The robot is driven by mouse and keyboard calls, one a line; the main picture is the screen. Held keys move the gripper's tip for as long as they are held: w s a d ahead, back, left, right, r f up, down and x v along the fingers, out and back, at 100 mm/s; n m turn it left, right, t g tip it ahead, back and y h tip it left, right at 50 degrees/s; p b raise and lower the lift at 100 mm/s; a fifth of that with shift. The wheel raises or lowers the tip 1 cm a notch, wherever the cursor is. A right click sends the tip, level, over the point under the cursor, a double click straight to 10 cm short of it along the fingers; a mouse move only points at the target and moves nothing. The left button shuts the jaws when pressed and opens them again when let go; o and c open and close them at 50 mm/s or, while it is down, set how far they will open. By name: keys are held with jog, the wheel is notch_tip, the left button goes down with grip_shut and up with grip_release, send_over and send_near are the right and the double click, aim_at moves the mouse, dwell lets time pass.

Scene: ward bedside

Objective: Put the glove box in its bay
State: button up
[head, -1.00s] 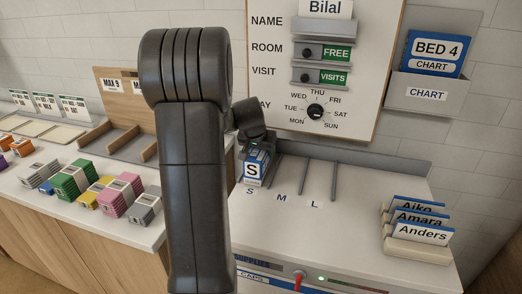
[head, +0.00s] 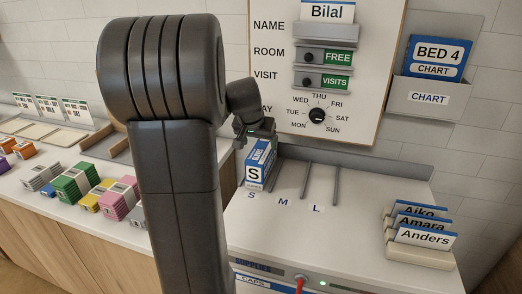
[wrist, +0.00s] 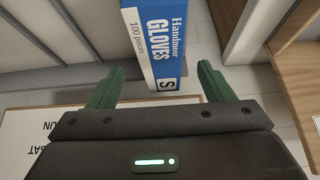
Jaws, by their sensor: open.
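The glove box (head: 260,163), blue and white with an "S" on its end, stands behind the "S" label, left of the first divider. It looks to be in the S bay (head: 250,196). My gripper (head: 258,130) is just above and behind the box in the head view, partly hidden by my arm. In the wrist view my gripper (wrist: 160,78) has its green fingers spread wide. The "S" end of the box (wrist: 165,55) shows between the fingertips, with a gap on each side. The box's far end is cut off by the frame.
Dividers (head: 335,186) mark the bays labelled M and L, which look empty. A wall board (head: 380,60) with dials rises close behind. Name cards (head: 424,236) stand at right. Coloured boxes (head: 72,184) lie on the left counter.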

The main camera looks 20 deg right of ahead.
aim_at(260, 151)
jog(key=shift+v, duration=1.85)
jog(key=x, duration=1.2)
jog(key=shift+f, duration=0.1)
jog(key=shift+w+p, duration=0.1)
jog(key=shift+p, duration=0.3)
jog(key=shift+s, duration=0.2)
jog(key=shift+s+a+r, duration=0.45)
jog(key=shift+s+a, duration=0.05)
jog(key=shift+w+d+f, duration=0.1)
jog(key=shift+d, duration=0.05)
